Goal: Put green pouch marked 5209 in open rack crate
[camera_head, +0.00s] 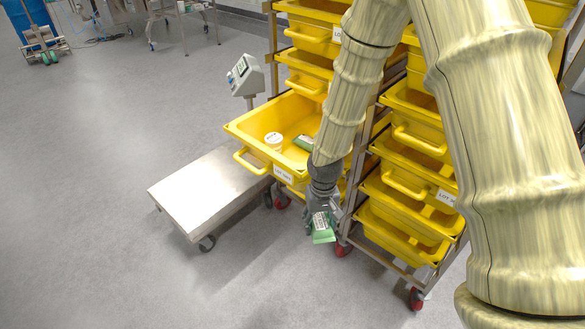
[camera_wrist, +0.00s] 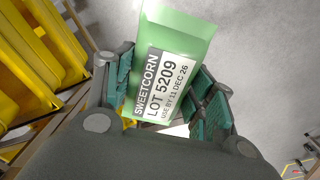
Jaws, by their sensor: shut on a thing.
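The green pouch (camera_wrist: 168,72), labelled SWEETCORN LOT 5209, is held between the fingers of my gripper (camera_wrist: 165,95) in the wrist view. In the head view the pouch (camera_head: 322,230) hangs from my gripper (camera_head: 322,210), in front of the rack and to the right of the pulled-out crate. The open yellow rack crate (camera_head: 240,133) juts out of the rack with its top uncovered. A white tub (camera_head: 274,140) and another green item (camera_head: 304,143) lie inside it. My arm hides part of the crate's right side.
The rack holds several more yellow crates, such as one at the right (camera_head: 405,185). A steel platform scale (camera_head: 205,195) with a display (camera_head: 243,76) stands left of the open crate.

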